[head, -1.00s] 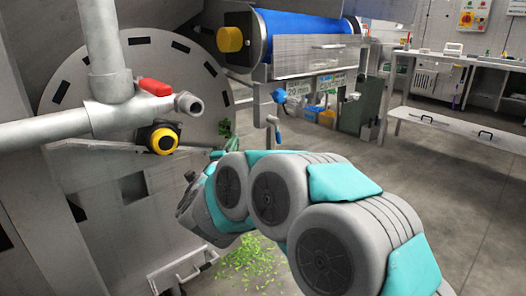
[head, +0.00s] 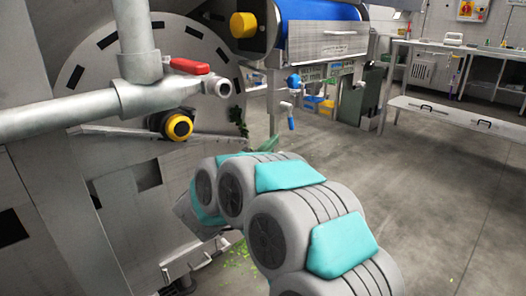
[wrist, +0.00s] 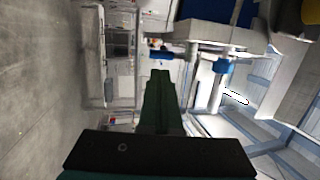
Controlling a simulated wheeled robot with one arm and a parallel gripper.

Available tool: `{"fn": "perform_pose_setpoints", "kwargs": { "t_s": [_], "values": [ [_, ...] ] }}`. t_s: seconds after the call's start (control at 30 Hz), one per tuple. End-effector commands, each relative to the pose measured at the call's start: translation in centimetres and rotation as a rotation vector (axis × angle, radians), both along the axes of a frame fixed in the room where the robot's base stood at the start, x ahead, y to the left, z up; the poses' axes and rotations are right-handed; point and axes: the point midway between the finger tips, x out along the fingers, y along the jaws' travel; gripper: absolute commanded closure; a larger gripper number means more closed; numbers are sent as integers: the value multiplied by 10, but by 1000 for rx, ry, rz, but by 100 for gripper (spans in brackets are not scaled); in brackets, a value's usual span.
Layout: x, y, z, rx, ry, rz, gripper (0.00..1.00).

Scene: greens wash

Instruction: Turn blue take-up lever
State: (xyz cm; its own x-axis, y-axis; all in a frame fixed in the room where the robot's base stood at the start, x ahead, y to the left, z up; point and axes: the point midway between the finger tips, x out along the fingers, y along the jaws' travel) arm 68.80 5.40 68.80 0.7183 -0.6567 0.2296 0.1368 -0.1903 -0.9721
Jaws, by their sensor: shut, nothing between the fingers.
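A lever with a blue grip (head: 291,123) hangs down below the belt machine in the head view. A blue knob-like part (head: 294,80) sits just above it. Which of the two is the take-up lever is not certain. In the wrist view the blue grip (wrist: 160,54) lies just beyond the fingertips, and the blue knob (wrist: 224,67) is further right. My gripper (wrist: 160,74) is shut and empty, its dark green fingers pointing towards the blue grip with no clear contact. In the head view my own arm mostly hides the gripper.
A pipe with a red-handled valve (head: 190,66) and a yellow-and-black knob (head: 178,127) stand close on the left. The blue belt roller (head: 318,10) is above the lever. A bench (head: 455,112) stands at right. The floor between is clear.

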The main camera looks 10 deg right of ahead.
Motion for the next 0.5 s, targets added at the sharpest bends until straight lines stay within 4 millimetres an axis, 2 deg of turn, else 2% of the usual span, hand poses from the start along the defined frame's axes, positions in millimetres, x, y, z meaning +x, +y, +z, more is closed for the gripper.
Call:
{"fn": "perform_pose_setpoints", "kwargs": {
  "t_s": [0.03, 0.2, 0.5],
  "values": [
    [7, -9, 3, -1, -3, -6, 100],
    [27, -27, 11, 1, -5, -5, 100],
    [47, -43, 14, 1, 1, 0, 100]
  ]
}}
